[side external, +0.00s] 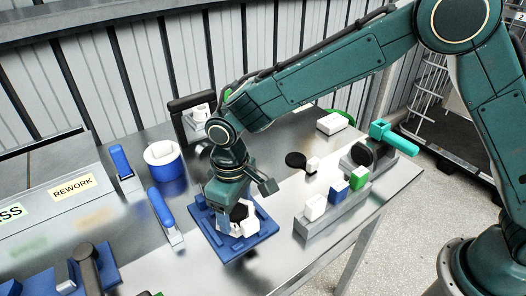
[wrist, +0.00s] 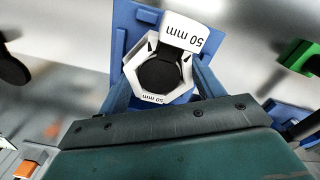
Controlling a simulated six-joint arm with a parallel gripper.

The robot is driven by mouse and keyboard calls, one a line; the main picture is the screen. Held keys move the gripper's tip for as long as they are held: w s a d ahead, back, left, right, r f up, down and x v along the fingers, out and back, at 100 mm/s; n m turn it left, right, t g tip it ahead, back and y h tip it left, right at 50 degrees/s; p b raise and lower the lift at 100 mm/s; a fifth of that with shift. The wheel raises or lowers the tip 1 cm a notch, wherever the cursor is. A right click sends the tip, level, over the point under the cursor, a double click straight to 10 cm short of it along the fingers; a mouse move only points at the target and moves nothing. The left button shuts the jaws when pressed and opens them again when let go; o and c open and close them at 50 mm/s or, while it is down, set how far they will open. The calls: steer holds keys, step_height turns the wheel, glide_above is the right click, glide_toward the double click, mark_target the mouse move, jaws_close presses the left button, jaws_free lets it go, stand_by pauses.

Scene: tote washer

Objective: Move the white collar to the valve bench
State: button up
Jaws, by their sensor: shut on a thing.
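The white collar (wrist: 131,73) is a six-sided ring marked "50 mm", with a white tab marked the same and a black round centre. In the side view the collar (side external: 249,226) is partly hidden by my gripper. My gripper (side external: 236,214) points down over a blue square plate (side external: 211,226) and is shut on the collar, one blue finger on each side of it. The plate (wrist: 122,18) lies beneath the collar in the wrist view. I cannot tell whether the collar touches the plate. No sign names the valve bench.
A grey rack (side external: 312,227) with white, blue and green blocks stands right of the plate. A blue-handled tool (side external: 162,208) and a blue-and-white round container (side external: 164,164) stand to the left. A "REWORK" label (side external: 73,187) is farther left. Bare metal table lies in front of the plate.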

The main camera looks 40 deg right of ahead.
steer(key=shift+r, duration=2.7)
steer(key=w+d+m, duration=0.2)
steer(key=d+m, duration=0.3)
steer(key=d, duration=2.4)
steer(key=shift+w+m, duration=0.15)
steer(key=shift+m, duration=0.25)
steer(key=w+a+r+n, duration=0.1)
steer(key=w+a+n, duration=0.1)
steer(key=a, duration=0.5)
steer(key=w+a+r+n, duration=0.2)
steer(key=w+a+n, duration=0.1)
steer(key=a, duration=0.5)
steer(key=shift+w+n, duration=0.25)
steer(key=shift+n, duration=0.15)
steer(key=shift+f, duration=0.1)
